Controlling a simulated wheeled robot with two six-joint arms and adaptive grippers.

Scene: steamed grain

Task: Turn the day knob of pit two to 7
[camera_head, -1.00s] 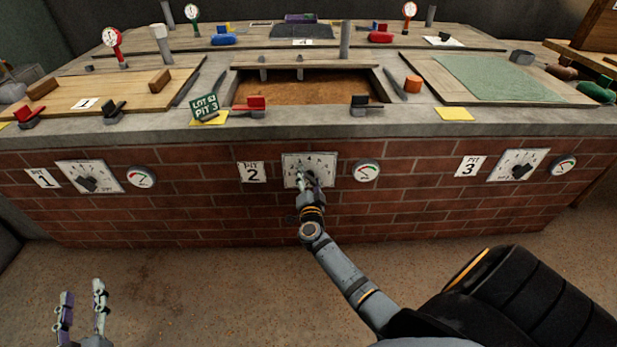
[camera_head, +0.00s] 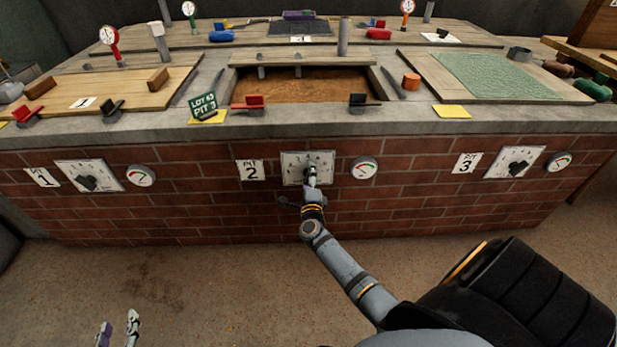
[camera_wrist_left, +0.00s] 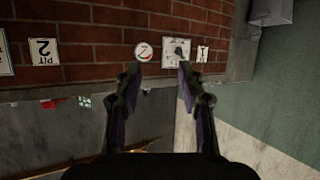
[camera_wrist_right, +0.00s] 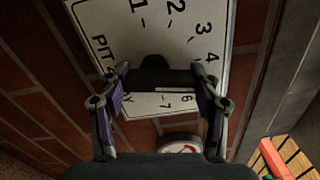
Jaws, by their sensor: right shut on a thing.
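The pit two dial plate (camera_head: 292,160) is a white panel on the brick front, beside the "PIT 2" card (camera_head: 250,170). My right gripper (camera_head: 311,178) is at this plate and covers part of it. In the right wrist view the plate (camera_wrist_right: 110,22) shows 1, 2, 3, 4, 6 and 7. The dark day knob (camera_wrist_right: 155,75) sits between the fingers of my right gripper (camera_wrist_right: 160,82), which are shut on it. A white line on the knob points toward the right finger, near the 6; the 5 is hidden. My left gripper (camera_head: 119,330) is open and empty, low at the left.
The pit 1 dial (camera_head: 88,176) and pit 3 dial (camera_head: 518,162) sit on the same brick wall. A round gauge (camera_head: 364,169) is just right of the pit two plate. The floor before the wall is clear.

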